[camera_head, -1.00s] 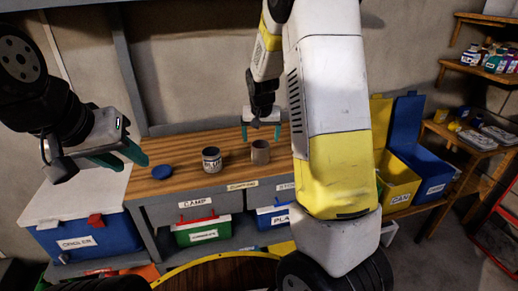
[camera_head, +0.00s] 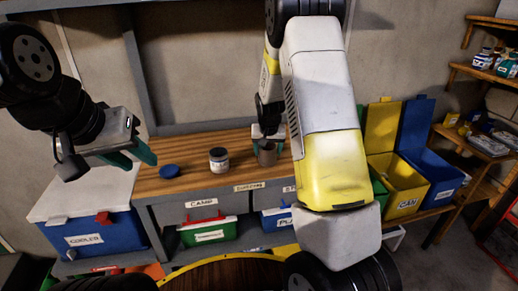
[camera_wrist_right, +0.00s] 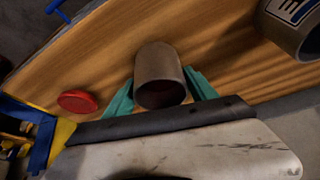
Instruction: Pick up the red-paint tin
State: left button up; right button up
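A brown-grey open tin (camera_head: 267,157) stands upright on the wooden worktop (camera_head: 190,181); no label shows on its visible side. It also appears in the right wrist view (camera_wrist_right: 158,65), with a red lid (camera_wrist_right: 78,101) lying beside it. My right gripper (camera_head: 267,147) is open, with its green fingers on either side of this tin; small gaps seem to remain. A second tin (camera_head: 219,161) with a blue-lettered label stands to the left, near a blue lid (camera_head: 170,171). My left gripper (camera_head: 138,161) is open and empty at the left, above the cooler.
A white-lidded blue cooler (camera_head: 85,236) stands at the left. Labelled bins, including a green one (camera_head: 205,234), sit under the worktop. Yellow (camera_head: 400,190) and blue (camera_head: 440,182) lidded bins and loaded shelves are at the right. My right arm hides part of the worktop.

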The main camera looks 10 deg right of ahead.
jog(key=c, duration=1)
